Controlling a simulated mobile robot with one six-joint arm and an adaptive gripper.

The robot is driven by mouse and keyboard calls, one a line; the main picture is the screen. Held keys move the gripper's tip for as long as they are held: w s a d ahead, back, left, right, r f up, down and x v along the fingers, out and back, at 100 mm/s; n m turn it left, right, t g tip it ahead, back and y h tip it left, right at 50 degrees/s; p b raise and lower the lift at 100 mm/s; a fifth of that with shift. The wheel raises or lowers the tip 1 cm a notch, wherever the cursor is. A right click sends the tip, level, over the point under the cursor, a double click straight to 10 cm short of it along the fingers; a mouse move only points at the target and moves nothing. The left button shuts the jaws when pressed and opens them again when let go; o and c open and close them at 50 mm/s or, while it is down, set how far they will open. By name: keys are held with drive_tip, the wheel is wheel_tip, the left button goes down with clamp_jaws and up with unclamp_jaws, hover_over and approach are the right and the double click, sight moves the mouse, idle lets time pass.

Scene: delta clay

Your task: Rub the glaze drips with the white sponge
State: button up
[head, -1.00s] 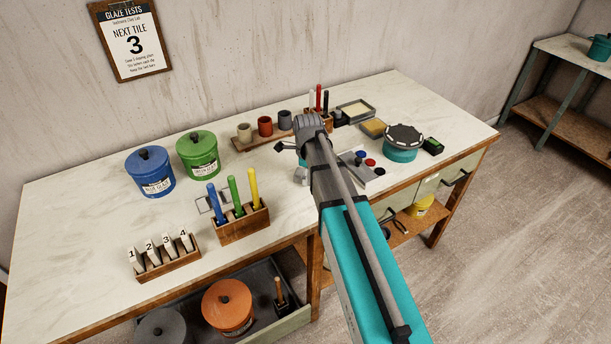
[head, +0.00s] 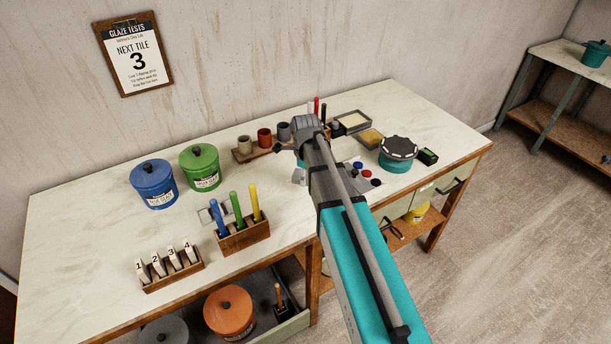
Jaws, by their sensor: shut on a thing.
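My gripper (head: 297,176) hangs over the right half of the bench, mostly hidden behind my own arm. Only a pale grey part shows at the arm's left side. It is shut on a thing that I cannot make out. I cannot pick out the white sponge for certain. A pale cream pad (head: 352,121) lies in a grey tray at the back right, and a yellow pad (head: 371,136) lies in a tray in front of it. No glaze drips can be told clearly; my arm covers part of the bench top there.
Blue (head: 153,184) and green (head: 200,167) lidded pots stand on the left of the bench (head: 90,215). A wooden block of coloured handles (head: 243,234) and a numbered tile rack (head: 172,272) stand in front. A teal tub (head: 397,157) stands right of my arm, near small coloured knobs (head: 367,172).

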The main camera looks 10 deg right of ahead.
drive_tip(key=shift+r+p, duration=0.3)
drive_tip(key=shift+r, duration=0.25)
drive_tip(key=shift+r+p, duration=1.5)
